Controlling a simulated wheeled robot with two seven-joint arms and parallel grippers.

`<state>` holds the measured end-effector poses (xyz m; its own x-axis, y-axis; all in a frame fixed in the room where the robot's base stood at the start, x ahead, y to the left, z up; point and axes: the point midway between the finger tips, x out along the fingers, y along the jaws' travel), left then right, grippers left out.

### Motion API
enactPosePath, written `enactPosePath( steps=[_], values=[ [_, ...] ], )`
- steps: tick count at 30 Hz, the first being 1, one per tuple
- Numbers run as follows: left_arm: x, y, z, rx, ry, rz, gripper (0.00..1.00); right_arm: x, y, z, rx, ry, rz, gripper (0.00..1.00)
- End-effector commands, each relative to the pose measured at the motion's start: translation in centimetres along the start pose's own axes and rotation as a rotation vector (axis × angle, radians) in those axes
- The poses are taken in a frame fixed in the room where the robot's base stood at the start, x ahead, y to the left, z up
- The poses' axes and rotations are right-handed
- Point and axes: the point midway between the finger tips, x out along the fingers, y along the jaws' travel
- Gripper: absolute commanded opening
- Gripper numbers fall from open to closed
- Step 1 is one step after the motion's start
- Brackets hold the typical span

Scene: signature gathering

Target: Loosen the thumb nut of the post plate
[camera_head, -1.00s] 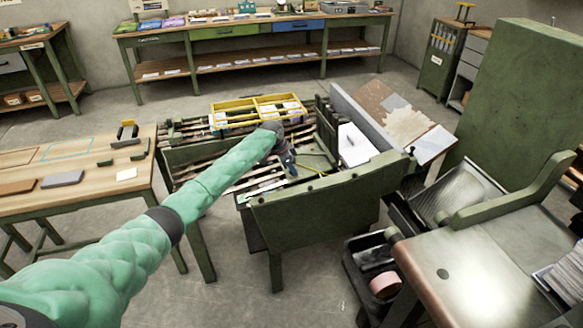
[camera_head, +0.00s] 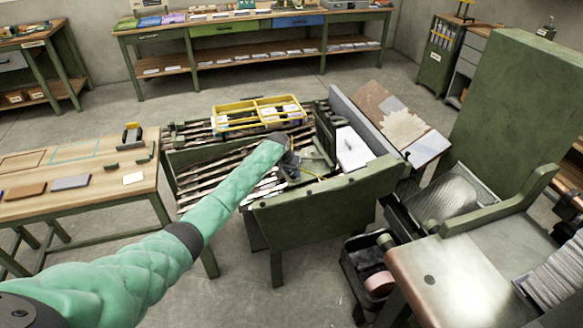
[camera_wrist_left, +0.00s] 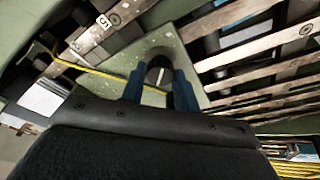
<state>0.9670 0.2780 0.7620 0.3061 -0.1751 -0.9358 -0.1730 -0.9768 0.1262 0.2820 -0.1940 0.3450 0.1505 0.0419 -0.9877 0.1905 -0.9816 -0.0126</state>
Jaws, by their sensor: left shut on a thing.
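My left gripper (camera_head: 288,172) reaches into the green machine with wooden slats. In the left wrist view its two blue fingers (camera_wrist_left: 160,92) are shut on a dark round knob, the thumb nut (camera_wrist_left: 159,72), which has a pale line across its top. The nut sits over a pale green speckled plate, the post plate (camera_wrist_left: 182,50), beside the slats. In the head view the gripper and arm hide the nut. My right gripper is not in view.
Wooden slats (camera_head: 208,178) run left of the gripper. A yellow two-part tray (camera_head: 258,113) stands behind it. An upright green panel (camera_head: 325,135) and a white paper stack (camera_head: 351,148) are to the right. A thin yellow rod (camera_wrist_left: 95,70) passes close by the fingers.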

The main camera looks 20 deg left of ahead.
Motion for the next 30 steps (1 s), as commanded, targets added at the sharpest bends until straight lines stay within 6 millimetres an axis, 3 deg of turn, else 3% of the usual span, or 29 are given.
enactPosePath(
  steps=[9,14,21,30],
  values=[
    [-0.5,0.3,-0.4,-0.294,0.003,-0.063,0.08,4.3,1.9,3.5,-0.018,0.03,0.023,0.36],
    [-0.5,0.3,-0.4,-0.434,0.004,-0.094,0.08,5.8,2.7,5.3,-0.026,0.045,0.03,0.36],
    [-0.4,0.2,-0.4,-0.604,0.005,-0.133,0.08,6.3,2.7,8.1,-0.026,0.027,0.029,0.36],
    [-0.3,0.1,-0.4,-0.728,0.005,-0.16,0.08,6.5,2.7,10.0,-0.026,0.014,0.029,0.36]
  ],
)
